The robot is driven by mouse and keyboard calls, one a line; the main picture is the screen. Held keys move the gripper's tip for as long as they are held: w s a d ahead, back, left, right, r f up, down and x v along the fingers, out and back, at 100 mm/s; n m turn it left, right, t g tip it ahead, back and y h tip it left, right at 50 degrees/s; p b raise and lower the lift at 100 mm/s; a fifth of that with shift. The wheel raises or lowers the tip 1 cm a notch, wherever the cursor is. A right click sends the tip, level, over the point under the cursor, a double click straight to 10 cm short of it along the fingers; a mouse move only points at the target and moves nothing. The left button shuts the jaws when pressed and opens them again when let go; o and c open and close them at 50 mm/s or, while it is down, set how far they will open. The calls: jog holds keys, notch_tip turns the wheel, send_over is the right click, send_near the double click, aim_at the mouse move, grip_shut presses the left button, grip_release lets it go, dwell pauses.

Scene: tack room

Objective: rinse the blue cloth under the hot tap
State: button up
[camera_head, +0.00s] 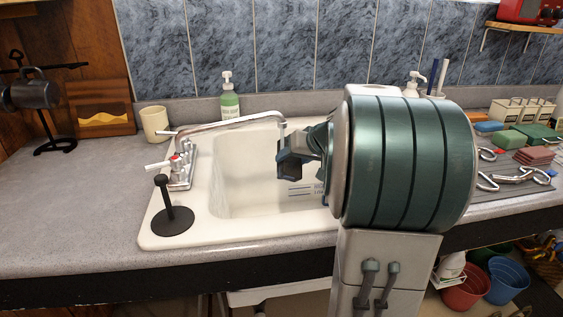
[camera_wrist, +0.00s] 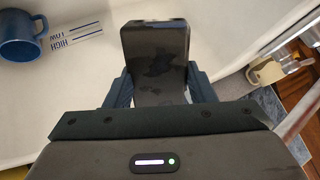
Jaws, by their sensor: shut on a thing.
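My gripper (camera_head: 290,160) hangs over the white sink (camera_head: 232,185), close to the end of the chrome spout (camera_head: 232,124). In the wrist view, my gripper (camera_wrist: 158,90) is shut on a dark, flat-faced block (camera_wrist: 157,62) with darker, wet-looking patches. I cannot tell whether it is a folded cloth; it looks near black, not clearly blue. The tap handle with a red mark (camera_head: 175,158) is at the sink's left rim. I see no water stream. A small blue item (camera_head: 488,127) lies on the right counter; I cannot tell whether it is a cloth.
A blue mug (camera_wrist: 20,38) is in the sink near a HIGH/LOW label (camera_wrist: 76,35). A black upright stand (camera_head: 172,216) is on the sink's front left corner. A green soap bottle (camera_head: 229,100) and cream mug (camera_head: 155,124) stand behind.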

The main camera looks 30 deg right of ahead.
aim_at(279, 165)
jog(key=shift+a, duration=0.1)
dwell(0.3)
jog(key=shift+w+a+b, duration=0.2)
jog(key=shift+a, duration=0.4)
jog(key=shift+w+a+b, duration=0.2)
jog(key=shift+a, duration=0.35)
jog(key=shift+w+a, duration=0.1)
jog(key=shift+a, duration=0.4)
jog(key=shift+w+d, duration=0.1)
jog(key=shift+d, duration=0.1)
jog(key=shift+w+d+b, duration=0.3)
jog(key=shift+w+d, duration=0.2)
jog(key=shift+d, duration=0.4)
dwell(0.4)
jog(key=shift+s+a+b, duration=0.25)
jog(key=shift+s+b, duration=0.35)
jog(key=shift+s, duration=0.25)
jog(key=shift+s+a+b, duration=0.2)
jog(key=shift+s+b, duration=0.4)
jog(key=shift+s, duration=0.25)
